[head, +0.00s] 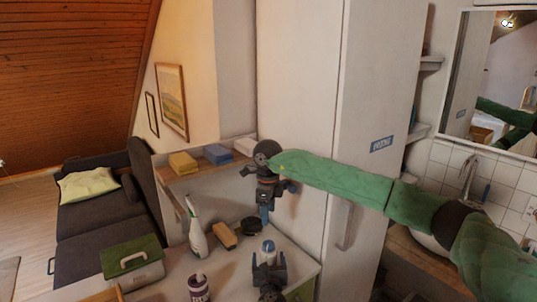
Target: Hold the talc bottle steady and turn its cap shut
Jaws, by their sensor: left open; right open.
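A small white bottle with a blue top (268,246), which looks like the talc bottle, stands upright near the front right of the white counter (228,268). My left gripper (269,260) is open at the bottom of the view, with its two fingers on either side of the bottle's lower part. Whether they touch it cannot be told. My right gripper (265,202) is open and points down, higher in the picture than the bottle and roughly in line with it. A small blue piece shows at its fingertips, too small to identify. The cap's fit on the bottle is too small to judge.
A white spray bottle (195,232), a tan block (223,236), a dark round item (251,226) and a dark-labelled container (199,289) stand on the counter. A green-lidded box (132,262) is at left. A tall white cabinet (300,100) rises behind my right arm.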

